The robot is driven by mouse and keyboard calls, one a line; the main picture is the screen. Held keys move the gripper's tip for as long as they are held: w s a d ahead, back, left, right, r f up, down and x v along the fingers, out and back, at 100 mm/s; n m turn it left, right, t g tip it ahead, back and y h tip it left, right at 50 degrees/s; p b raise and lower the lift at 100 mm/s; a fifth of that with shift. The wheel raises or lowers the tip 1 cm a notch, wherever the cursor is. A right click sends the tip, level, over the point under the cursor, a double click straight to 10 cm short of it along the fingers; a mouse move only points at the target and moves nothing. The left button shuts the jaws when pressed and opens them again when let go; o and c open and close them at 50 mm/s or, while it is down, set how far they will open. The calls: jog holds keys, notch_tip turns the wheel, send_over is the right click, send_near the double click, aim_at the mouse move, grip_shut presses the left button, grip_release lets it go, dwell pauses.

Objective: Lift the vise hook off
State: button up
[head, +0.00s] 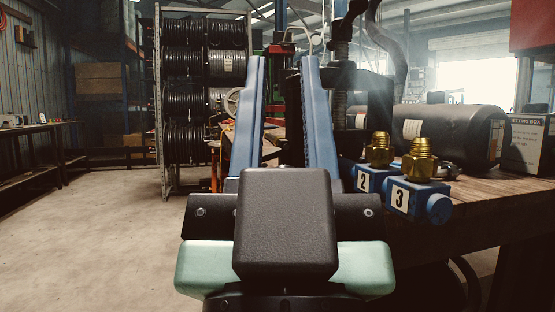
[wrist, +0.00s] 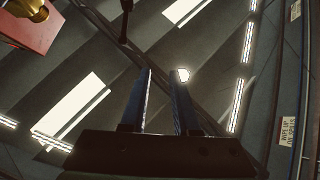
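My gripper (head: 283,62) reaches forward in the middle of the head view. Its two long blue fingers are apart, with nothing seen held between them. The wrist view also shows the gripper (wrist: 164,72) open, its fingers pointing toward the ceiling. I cannot pick out the vise hook for certain. A dark, thin piece (wrist: 125,22) hangs at the top of the wrist view, apart from the fingertips; I cannot tell what it is. A dark upright threaded screw (head: 340,85) stands just right of the right finger in the head view. My gripper and wrist hide what lies behind them.
A wooden bench (head: 480,195) is at right. On it are blue blocks numbered 2 (head: 364,180) and 3 (head: 399,198) with brass fittings, a black cylinder (head: 450,130) and a box (head: 525,145). A hose-reel rack (head: 205,70) stands left. The left floor (head: 80,235) is clear.

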jog(key=shift+g, duration=0.7)
jog(key=w+r+p, duration=0.1)
jog(key=r+p, duration=0.2)
jog(key=p, duration=0.1)
jog(key=w+r+p, duration=0.1)
jog(key=r+p, duration=0.3)
jog(key=p, duration=0.1)
jog(key=w+r+p, duration=0.1)
jog(key=r+p, duration=0.3)
grip_shut()
jog(key=w+r+m+g+y+p, duration=0.2)
jog(key=w+r+g+p, duration=0.75)
jog(key=p, duration=2.45)
jog(key=s+f+m+g+p, duration=0.1)
jog(key=s+f+m+p, duration=0.1)
jog(key=f+m, duration=1.1)
jog(key=s+f+m+g+p, duration=0.1)
jog(key=s+f+m, duration=0.4)
jog(key=f+m, duration=0.8)
jog(key=shift+a+m+p, duration=0.15)
jog(key=shift+m+p, duration=0.7)
jog(key=shift+m, duration=0.55)
